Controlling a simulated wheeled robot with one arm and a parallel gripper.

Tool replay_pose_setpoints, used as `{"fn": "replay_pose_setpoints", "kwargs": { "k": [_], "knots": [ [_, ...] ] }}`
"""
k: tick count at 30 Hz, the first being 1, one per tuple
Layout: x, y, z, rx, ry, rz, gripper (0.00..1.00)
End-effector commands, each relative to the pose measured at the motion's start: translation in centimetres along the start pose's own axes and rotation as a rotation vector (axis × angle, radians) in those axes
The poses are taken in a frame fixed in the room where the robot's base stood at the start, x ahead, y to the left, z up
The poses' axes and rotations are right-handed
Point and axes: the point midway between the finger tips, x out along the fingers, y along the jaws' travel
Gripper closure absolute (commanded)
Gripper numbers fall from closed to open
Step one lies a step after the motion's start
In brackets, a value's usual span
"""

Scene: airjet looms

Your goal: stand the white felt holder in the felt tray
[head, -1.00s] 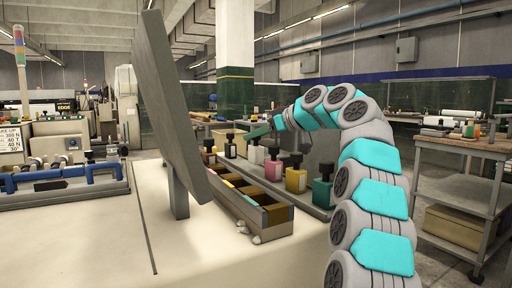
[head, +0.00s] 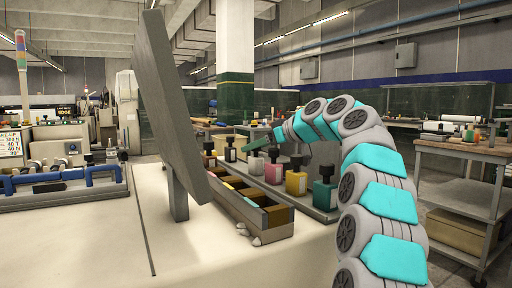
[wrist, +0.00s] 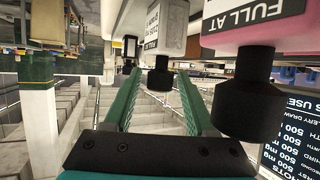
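The white holder (head: 256,166) with a black cap stands upright in a row of similar holders. In the wrist view, which is upside down, the white holder (wrist: 165,28) hangs top-down with its black cap (wrist: 160,76) between my fingertips. My gripper (wrist: 158,76) has its two green fingers apart, with a gap on each side of the cap. In the head view my gripper (head: 246,149) is at cap height, seen side on. A long grey tray (head: 268,236) with several compartments lies in front of the row; I cannot tell which compartment is for felt.
A pink holder (head: 273,170) stands close beside the white one. Yellow (head: 296,183) and green (head: 324,194) holders stand nearer; another pale holder (head: 230,153) and a brown one (head: 209,160) stand farther. A large grey panel (head: 172,100) rises left of the tray. Small pale pieces lie beside the tray.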

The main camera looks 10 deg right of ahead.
Motion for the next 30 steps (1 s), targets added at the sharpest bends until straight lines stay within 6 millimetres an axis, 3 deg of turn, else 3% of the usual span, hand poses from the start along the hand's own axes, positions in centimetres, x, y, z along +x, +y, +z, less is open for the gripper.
{"fn": "replay_pose_setpoints", "kwargs": {
  "k": [14,20,30],
  "knots": [
    [-0.4,0.0,-0.4,0.000,0.000,0.000,0.37],
    [-3.1,0.0,-0.3,0.001,0.001,0.001,0.37],
    [-10.0,0.1,-0.4,-0.002,0.003,0.004,0.37]
  ]
}}
